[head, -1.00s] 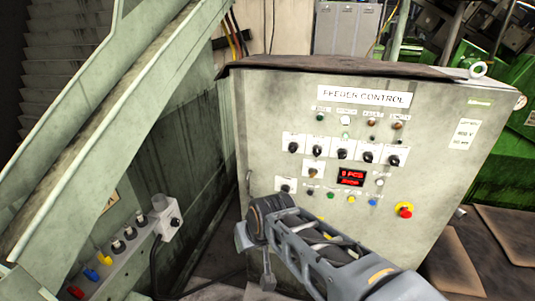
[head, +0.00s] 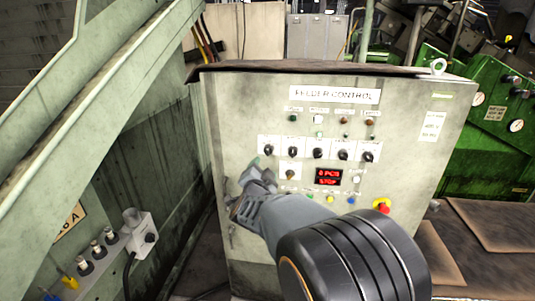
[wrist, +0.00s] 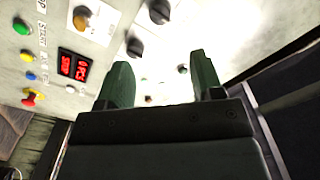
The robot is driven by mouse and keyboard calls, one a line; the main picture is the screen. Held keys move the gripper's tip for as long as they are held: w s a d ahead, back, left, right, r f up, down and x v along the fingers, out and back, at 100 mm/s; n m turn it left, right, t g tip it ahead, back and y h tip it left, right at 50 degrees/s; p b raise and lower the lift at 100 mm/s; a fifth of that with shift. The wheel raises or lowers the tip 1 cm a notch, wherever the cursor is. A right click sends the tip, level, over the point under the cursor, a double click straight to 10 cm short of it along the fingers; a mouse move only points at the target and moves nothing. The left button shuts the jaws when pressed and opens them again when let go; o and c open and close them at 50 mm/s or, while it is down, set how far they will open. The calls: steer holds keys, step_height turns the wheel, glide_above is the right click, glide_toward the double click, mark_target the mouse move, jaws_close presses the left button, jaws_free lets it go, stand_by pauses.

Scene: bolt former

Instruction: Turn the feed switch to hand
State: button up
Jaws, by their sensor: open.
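The feeder control cabinet (head: 228,120) faces me with a row of several black rotary switches (head: 318,154) on white plates. Another dark knob (head: 290,173) sits below that row. The switch labels are too small to read, so I cannot tell which is the feed switch. My gripper (head: 260,170) is in front of the panel's left side, just below the leftmost switch of the row, and hides part of the panel. In the wrist view my gripper (wrist: 163,85) is open and empty, its fingers pointing toward the panel. Black knobs (wrist: 135,47) show beyond the fingers there.
A red display (head: 328,177) reads STOP on its lower line. A red emergency button (head: 382,206) on yellow stands at the panel's lower right. A sloping conveyor (head: 90,110) and a small switch box (head: 140,237) lie left. Green machinery (head: 490,150) stands right.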

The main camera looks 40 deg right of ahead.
mark_target(268, 152)
steer(key=p+x, duration=0.1)
steer(key=x, duration=1.1)
steer(key=shift+a, duration=0.1)
steer(key=c, duration=0.9)
